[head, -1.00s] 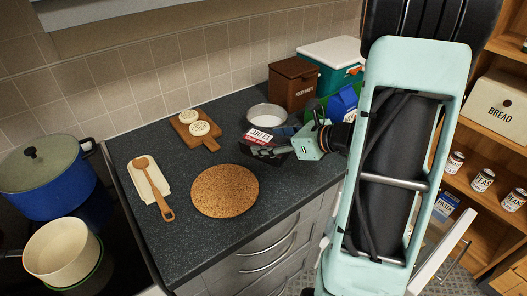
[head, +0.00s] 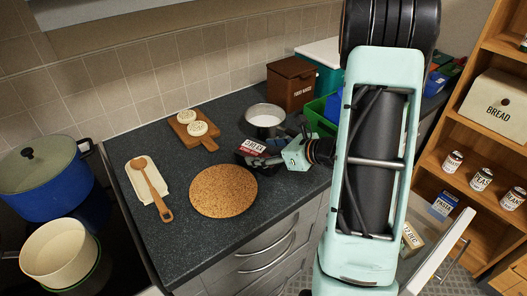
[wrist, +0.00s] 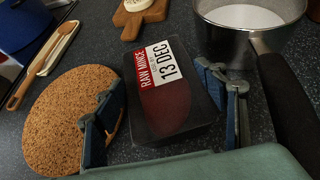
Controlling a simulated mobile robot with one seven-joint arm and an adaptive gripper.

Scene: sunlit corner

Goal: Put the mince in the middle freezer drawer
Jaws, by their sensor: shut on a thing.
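The mince is a black tray with a red and white label reading RAW MINCE, 13 DEC. In the wrist view the mince (wrist: 165,100) lies between my two blue finger pads. In the head view the mince (head: 262,150) is over the worktop, right of the round cork mat. My gripper (head: 268,159) is shut on it; its fingers also show in the wrist view (wrist: 160,113). A white panel with a bar handle (head: 440,255) stands out at lower right, partly behind my arm. I cannot tell which freezer drawer it belongs to.
A saucepan (head: 264,116) stands close behind the mince, its dark handle (wrist: 285,95) beside my right finger. The cork mat (head: 223,191) lies close to the left. A brown bin (head: 293,84) and green crate (head: 318,112) stand behind. A labelled box (head: 411,238) shows beyond my arm.

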